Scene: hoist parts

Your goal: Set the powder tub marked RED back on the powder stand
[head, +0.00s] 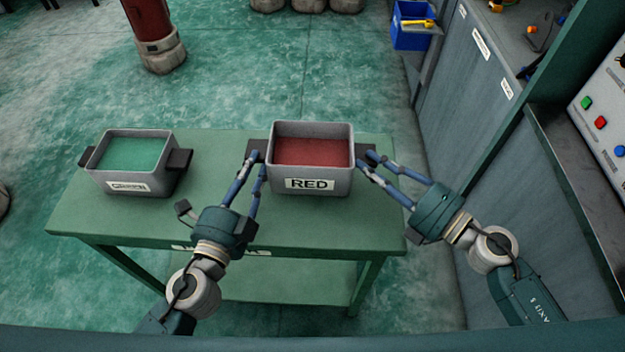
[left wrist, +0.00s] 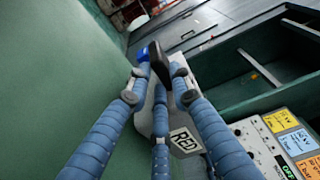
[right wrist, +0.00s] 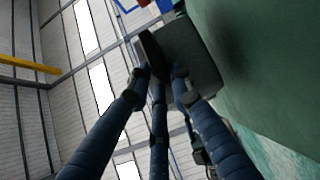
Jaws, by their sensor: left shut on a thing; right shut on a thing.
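The grey tub marked RED (head: 311,184), filled with red powder (head: 311,152), is upright over the right part of the green powder stand (head: 210,215). I cannot tell whether its base touches the top. My left gripper (head: 257,163) is shut on its left handle, which shows dark in the left wrist view (left wrist: 158,62). My right gripper (head: 366,160) is shut on its right handle, dark in the right wrist view (right wrist: 151,52). The tub's grey wall also shows in the right wrist view (right wrist: 192,55). The fingers partly hide both handles.
A similar tub marked GREEN (head: 135,160), with green powder, stands on the left part of the stand. Bare top lies between the tubs. A grey cabinet (head: 460,75) and control panel (head: 605,110) are at the right. A blue bin (head: 411,38) is beyond.

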